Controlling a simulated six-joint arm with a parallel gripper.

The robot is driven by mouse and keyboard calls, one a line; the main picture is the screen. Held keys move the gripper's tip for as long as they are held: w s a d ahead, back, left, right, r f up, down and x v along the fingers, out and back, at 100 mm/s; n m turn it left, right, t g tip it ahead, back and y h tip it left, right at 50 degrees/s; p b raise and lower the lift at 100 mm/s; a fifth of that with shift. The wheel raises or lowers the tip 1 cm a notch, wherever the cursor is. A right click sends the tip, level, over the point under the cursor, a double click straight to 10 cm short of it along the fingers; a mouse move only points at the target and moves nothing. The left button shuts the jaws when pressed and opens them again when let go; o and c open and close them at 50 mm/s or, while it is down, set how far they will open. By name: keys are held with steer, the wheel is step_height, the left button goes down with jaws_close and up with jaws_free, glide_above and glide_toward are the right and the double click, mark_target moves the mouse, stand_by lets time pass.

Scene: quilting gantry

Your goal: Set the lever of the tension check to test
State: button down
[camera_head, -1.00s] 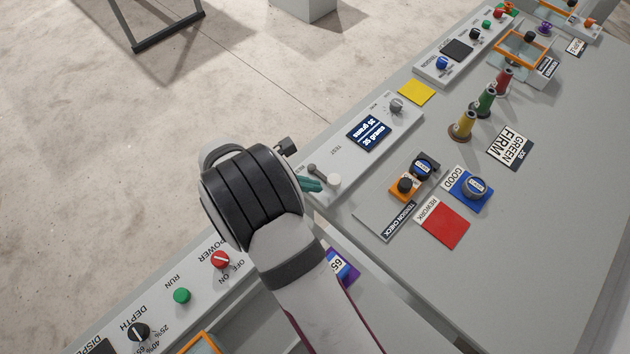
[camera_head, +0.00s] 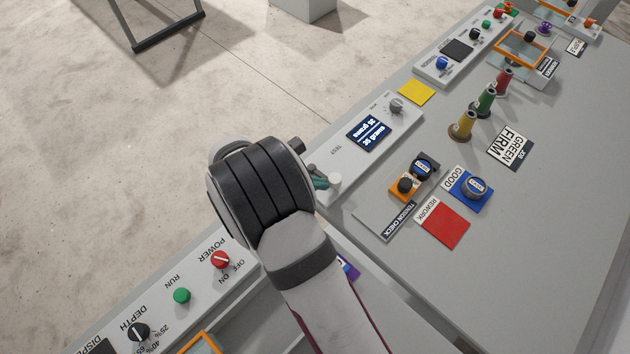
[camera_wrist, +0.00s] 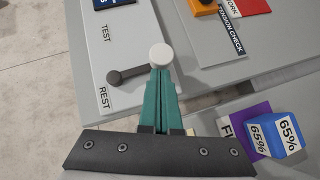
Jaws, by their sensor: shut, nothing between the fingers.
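The tension check's lever (camera_wrist: 131,73) is a dark grey bar with a round white knob (camera_wrist: 160,55). Its pivot end is on the light grey panel, between the TEST label (camera_wrist: 107,33) and the REST label (camera_wrist: 103,98). In the wrist view the bar points right, with the knob near the panel's edge. The knob also shows in the head view (camera_head: 336,180). My gripper (camera_wrist: 160,74) has teal fingers, shut and empty, with the tips right at the knob. I cannot tell whether they touch it. In the head view, my wrist hides part of the panel.
A dark display (camera_head: 369,134) and a grey dial (camera_head: 397,106) are farther along the panel. A blue 65% block (camera_wrist: 275,136) is nearby.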

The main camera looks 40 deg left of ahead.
mark_target(334, 184)
steer(key=shift+w, duration=0.1)
steer(key=w+n+y, duration=0.1)
steer(key=n, duration=0.1)
steer(key=w+d+n+y, duration=0.1)
steer(key=n+y, duration=0.1)
steer(key=shift+w+d+n+t+y, duration=0.1)
steer(key=shift+w+n+t+y, duration=0.05)
steer(key=shift+n+t+y, duration=0.2)
steer(key=shift+w+n, duration=0.2)
steer(key=shift+n, duration=0.05)
steer(key=shift+w, duration=1.25)
steer(key=s, duration=0.1)
steer(key=s+d, duration=0.1)
steer(key=s, duration=0.1)
steer(key=shift+s, duration=0.2)
steer(key=s+d+r, duration=0.3)
steer(key=s+r, duration=0.4)
steer(key=shift+d, duration=0.15)
